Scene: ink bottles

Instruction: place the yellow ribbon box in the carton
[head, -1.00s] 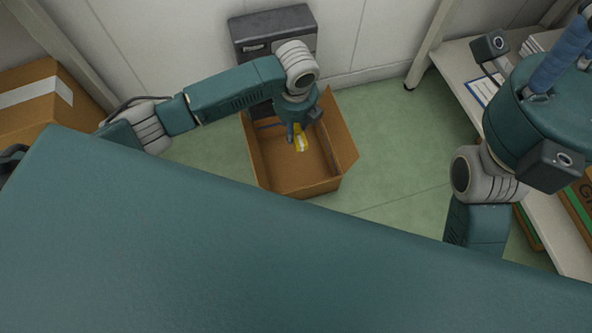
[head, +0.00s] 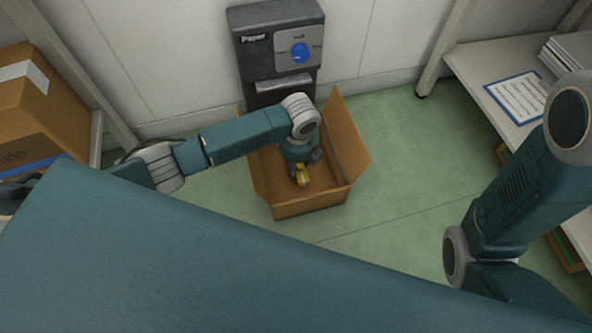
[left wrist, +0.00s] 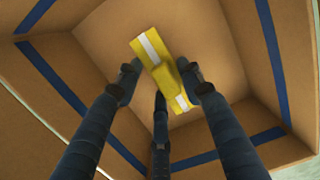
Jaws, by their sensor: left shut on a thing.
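The yellow ribbon box (head: 303,179) is a small yellow block with a pale stripe. It also shows in the left wrist view (left wrist: 150,46). My left gripper (left wrist: 163,80) is shut on it, with fingers around its sides. The open brown carton (head: 349,137) stands on the floor, its flaps spread. My left gripper (head: 299,170) reaches down over the carton opening from the left. The box shows against the carton interior (left wrist: 226,62); I cannot tell whether it touches the bottom. My right arm is at the right, its gripper out of view.
A grey dispenser (head: 275,45) with a blue dial stands behind the carton against the wall. A taped cardboard box (head: 35,105) is at the left. A shelf (head: 470,65) with papers is at the right. Green floor (head: 400,165) is clear right of the carton.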

